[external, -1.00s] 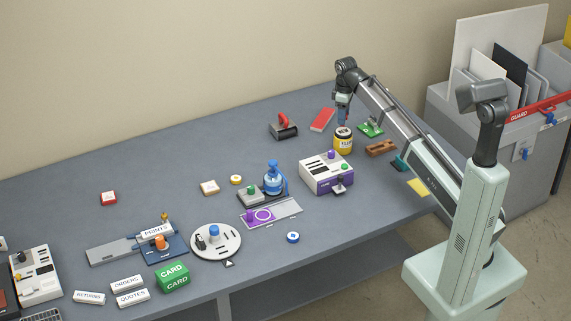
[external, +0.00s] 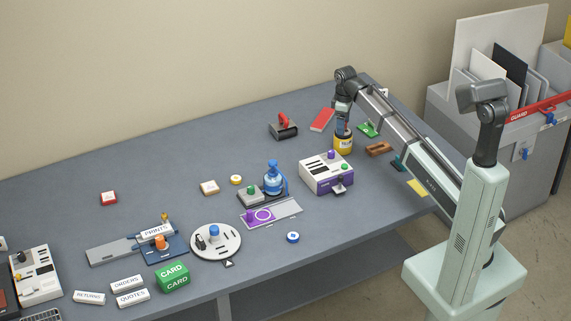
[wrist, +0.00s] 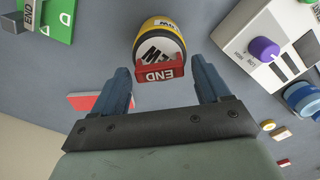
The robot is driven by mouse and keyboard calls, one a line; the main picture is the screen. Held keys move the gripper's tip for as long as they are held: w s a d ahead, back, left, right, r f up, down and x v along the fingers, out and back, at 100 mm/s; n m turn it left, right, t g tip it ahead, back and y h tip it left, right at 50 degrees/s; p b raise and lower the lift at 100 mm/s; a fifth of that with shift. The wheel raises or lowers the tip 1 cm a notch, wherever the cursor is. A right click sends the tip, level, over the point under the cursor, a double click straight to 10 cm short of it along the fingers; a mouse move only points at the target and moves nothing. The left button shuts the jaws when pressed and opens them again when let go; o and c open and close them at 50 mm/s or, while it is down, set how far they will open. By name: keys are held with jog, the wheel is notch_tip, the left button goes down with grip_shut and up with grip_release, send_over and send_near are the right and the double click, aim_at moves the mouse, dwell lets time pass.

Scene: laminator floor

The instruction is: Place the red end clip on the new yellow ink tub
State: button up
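The new yellow ink tub (external: 343,146) stands upright on the table in the external view. In the wrist view the tub (wrist: 178,24) shows a white top marked NEW and a dark rim. The red end clip (wrist: 158,72), lettered END, lies at the near edge of the tub's top, apparently touching it.
A green pad (wrist: 55,18) with a pale END clip is beside the tub. A red flat block (external: 322,120) lies behind to the left, near a dark device with a red top (external: 284,128). A white and purple machine (external: 326,175) stands in front; a brown block (external: 379,149) is right.

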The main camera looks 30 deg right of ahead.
jog(key=shift+o, duration=0.2)
jog(key=shift+r, duration=0.1)
notch_tip(320, 180, up, 12)
dwell(0.6)
